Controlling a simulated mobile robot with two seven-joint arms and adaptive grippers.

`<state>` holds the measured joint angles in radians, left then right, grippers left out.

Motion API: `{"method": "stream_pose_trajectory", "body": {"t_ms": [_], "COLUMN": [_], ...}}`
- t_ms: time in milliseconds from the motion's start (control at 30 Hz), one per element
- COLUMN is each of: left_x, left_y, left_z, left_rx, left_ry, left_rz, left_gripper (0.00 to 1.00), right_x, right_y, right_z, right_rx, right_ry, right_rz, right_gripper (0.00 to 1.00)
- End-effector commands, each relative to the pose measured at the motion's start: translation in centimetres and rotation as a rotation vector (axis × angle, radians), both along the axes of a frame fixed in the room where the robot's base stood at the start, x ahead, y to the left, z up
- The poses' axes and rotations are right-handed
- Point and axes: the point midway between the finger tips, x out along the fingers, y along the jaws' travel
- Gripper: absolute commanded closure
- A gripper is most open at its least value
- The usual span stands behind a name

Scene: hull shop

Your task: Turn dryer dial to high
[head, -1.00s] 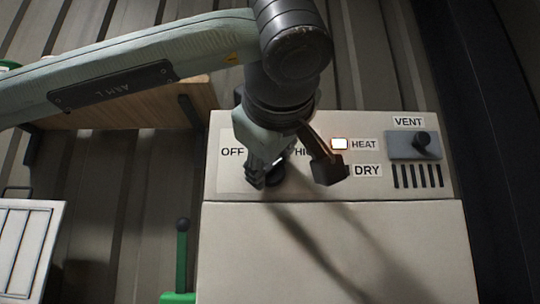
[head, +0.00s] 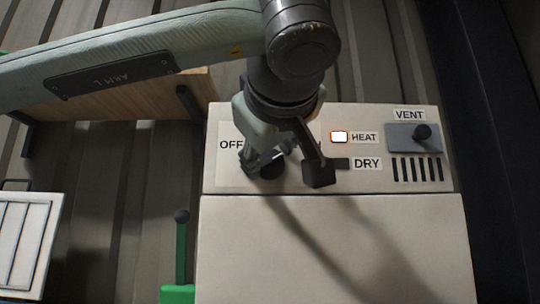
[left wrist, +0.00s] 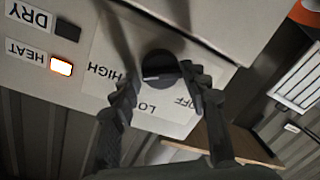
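The dryer dial (left wrist: 160,68) is a round black knob on the white panel, with OFF, LO and HIGH labels around it. In the left wrist view a pale mark on it faces lower left, roughly between LO and HIGH; I cannot tell its exact setting. My left gripper (left wrist: 162,82) has one finger on each side of the dial, open, with small gaps to the knob. In the head view the left gripper (head: 265,165) hangs over the dial (head: 271,171) and hides the HIGH label. My right gripper is not in view.
The HEAT lamp (head: 339,137) is lit; the DRY lamp (head: 341,164) is dark. A VENT switch (head: 420,138) sits above slots at the panel's right. A green lever (head: 181,250) stands left of the dryer. A wooden shelf (head: 120,106) is behind my left arm.

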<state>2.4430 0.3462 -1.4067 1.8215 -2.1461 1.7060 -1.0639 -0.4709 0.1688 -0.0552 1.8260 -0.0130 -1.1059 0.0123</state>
Motion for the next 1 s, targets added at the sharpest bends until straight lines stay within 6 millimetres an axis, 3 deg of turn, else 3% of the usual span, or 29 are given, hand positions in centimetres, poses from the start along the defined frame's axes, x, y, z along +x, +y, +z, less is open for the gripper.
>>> {"method": "stream_pose_trajectory", "body": {"t_ms": [100,467,1000], "left_x": [0.0,-0.5,-10.4], "left_y": [0.0,-0.1,-0.7], "left_z": [0.0,-0.2,0.9], "left_rx": [0.001,0.003,0.003], "left_ry": [0.001,0.004,0.002], "left_rz": [0.000,-0.001,-0.002], "left_gripper": [0.40,0.40,0.40], "right_x": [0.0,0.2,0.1], "right_y": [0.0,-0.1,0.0], "right_z": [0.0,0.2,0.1], "right_rx": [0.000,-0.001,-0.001], "right_ry": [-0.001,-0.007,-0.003], "right_rz": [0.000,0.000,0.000], "right_gripper": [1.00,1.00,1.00]}}
